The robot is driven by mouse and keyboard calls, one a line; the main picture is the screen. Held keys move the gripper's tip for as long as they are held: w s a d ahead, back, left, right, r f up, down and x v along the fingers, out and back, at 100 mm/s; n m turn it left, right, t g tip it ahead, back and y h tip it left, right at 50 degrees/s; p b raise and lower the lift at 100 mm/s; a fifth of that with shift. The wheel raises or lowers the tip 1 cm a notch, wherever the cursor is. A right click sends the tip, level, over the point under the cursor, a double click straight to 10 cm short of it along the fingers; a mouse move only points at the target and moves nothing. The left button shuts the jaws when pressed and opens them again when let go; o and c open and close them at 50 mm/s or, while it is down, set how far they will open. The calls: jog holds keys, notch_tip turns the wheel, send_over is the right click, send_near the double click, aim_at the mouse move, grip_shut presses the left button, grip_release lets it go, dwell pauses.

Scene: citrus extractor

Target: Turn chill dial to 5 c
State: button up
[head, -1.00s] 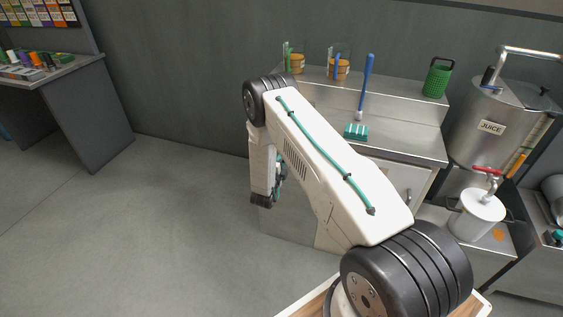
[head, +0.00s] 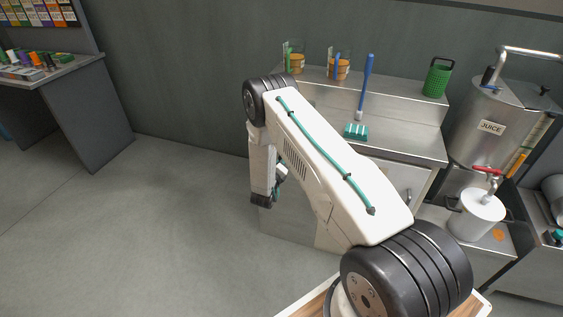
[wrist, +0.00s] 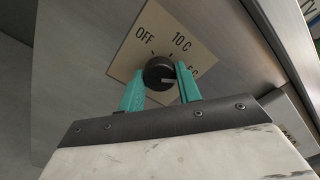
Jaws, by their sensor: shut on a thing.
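The chill dial (wrist: 156,68) is a round black knob on a beige label plate (wrist: 150,35) in the wrist view. The plate reads OFF at upper left, 10 C at the top and 5 C at right, the last partly covered by a finger. A pale mark on the knob points right, toward the 5 C side. My gripper (wrist: 160,75) has its teal fingers on both sides of the knob and is shut on it. In the head view my arm hides the dial, and the fingertips cannot be made out.
A steel counter (head: 405,145) holds a teal brush (head: 356,132), with a green basket (head: 437,78) on its back shelf. A juice tank (head: 490,125) and white pot (head: 477,215) stand at right. The floor (head: 150,230) at left is clear.

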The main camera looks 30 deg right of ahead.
jog(key=shift+s+f+m, duration=0.15)
jog(key=shift+m, duration=0.15)
jog(key=o, duration=1)
jog(key=v, duration=0.7)
jog(key=shift+s+a, duration=0.25)
jog(key=shift+a, duration=0.1)
